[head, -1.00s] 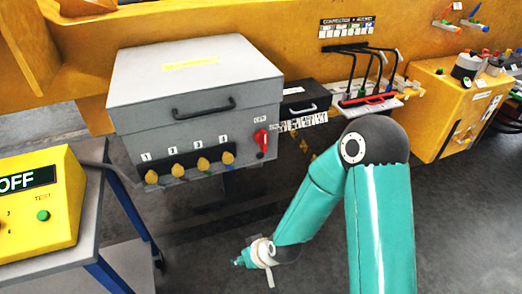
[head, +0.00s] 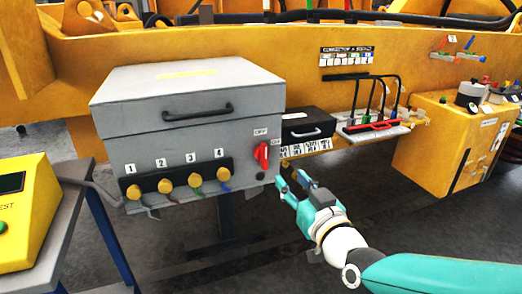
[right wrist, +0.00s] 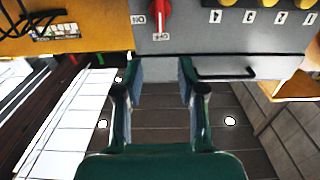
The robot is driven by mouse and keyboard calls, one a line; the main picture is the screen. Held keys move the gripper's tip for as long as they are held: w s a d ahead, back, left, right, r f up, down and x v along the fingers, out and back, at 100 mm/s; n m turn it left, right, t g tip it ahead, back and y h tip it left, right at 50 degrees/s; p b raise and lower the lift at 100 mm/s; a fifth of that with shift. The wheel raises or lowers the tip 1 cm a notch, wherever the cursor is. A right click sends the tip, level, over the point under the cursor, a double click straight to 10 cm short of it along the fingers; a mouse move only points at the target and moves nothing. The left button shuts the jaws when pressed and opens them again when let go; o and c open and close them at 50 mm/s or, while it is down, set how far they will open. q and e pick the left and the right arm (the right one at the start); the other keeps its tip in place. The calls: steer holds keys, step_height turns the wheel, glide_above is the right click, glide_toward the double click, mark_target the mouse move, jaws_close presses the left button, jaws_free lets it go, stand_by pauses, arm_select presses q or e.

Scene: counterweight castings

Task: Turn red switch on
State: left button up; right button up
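The red switch (head: 262,154) is on the front of the grey box (head: 185,115), at its right end. Its handle stands upright, in line with the OFF label above it; the ON label is to its right. The switch also shows at the top of the right wrist view (right wrist: 158,18), upside down. My right gripper (head: 291,180) is open and empty, below and to the right of the switch and apart from it. In the right wrist view its two fingers (right wrist: 160,70) are spread, with the switch beyond them. My left gripper is not in view.
Several numbered yellow knobs (head: 165,186) line the box front left of the switch. A small black case (head: 306,126) and a rack with black hooped leads (head: 376,126) stand to the right. A yellow unit (head: 18,218) sits on a cart at left. Floor space below is open.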

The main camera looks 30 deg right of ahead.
mark_target(266, 150)
steer(key=p+x, duration=0.6)
steer(key=x, duration=0.9)
steer(key=shift+w+a+p, duration=0.1)
steer(key=shift+w+p, duration=0.05)
steer(key=shift+p, duration=0.25)
jaws_close()
